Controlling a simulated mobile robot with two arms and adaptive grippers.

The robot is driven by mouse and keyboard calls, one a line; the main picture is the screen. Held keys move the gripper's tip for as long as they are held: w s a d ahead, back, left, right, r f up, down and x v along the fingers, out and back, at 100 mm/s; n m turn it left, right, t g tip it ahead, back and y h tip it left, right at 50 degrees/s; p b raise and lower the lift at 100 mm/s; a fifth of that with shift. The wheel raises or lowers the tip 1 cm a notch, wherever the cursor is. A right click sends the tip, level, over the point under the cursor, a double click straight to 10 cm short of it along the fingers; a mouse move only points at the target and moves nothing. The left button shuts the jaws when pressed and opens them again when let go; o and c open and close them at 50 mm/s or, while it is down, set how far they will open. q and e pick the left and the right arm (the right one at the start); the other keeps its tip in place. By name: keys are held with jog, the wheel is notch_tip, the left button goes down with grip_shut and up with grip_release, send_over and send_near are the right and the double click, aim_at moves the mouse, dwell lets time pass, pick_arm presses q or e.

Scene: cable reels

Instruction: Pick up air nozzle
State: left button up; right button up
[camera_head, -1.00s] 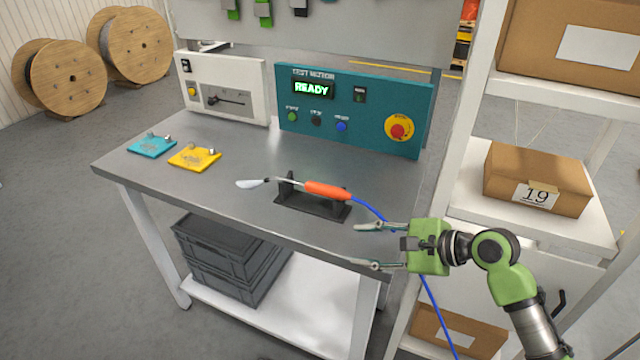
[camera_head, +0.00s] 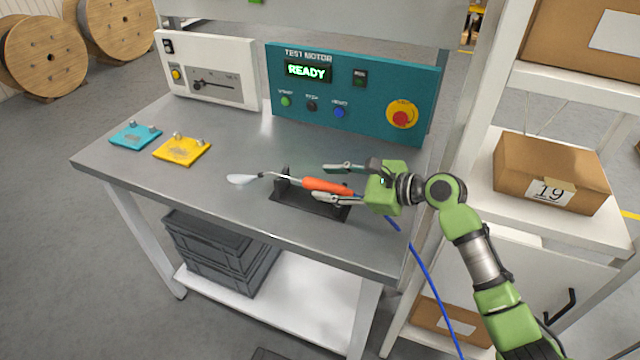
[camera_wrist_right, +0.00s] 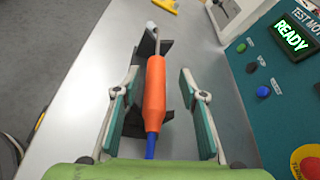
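The air nozzle has an orange handle (camera_head: 325,185), a thin metal tube and a pale tip (camera_head: 241,179), with a blue hose at its rear. It lies in a black stand (camera_head: 291,200) on the grey workbench. My right gripper (camera_head: 331,183) is open, with its fingers on either side of the orange handle. In the right wrist view the handle (camera_wrist_right: 154,90) runs between the two fingers (camera_wrist_right: 157,103), with a gap on both sides. The rear of the handle is partly hidden by the gripper in the head view. My left gripper is not in view.
A teal test panel (camera_head: 350,92) and a white meter box (camera_head: 208,70) stand behind the nozzle. Blue and yellow plates (camera_head: 182,149) lie on the bench's left. A shelf with a cardboard box (camera_head: 551,185) stands at the right. The blue hose (camera_head: 428,275) hangs over the bench edge.

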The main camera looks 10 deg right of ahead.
aim_at(311, 183)
jog(key=shift+w+a+f, duration=0.1)
jog(key=shift+w+a, duration=0.1)
jog(key=shift+a, duration=0.05)
jog(key=p+x, duration=0.1)
jog(key=x, duration=0.3)
jog(key=shift+s+a, duration=0.1)
jog(key=shift+a, duration=0.15)
jog(key=shift+w+a+f, duration=0.15)
jog(key=shift+w, duration=0.05)
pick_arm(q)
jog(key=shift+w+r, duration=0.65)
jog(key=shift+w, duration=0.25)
pick_arm(e)
jog(key=shift+s, duration=0.1)
grip_shut()
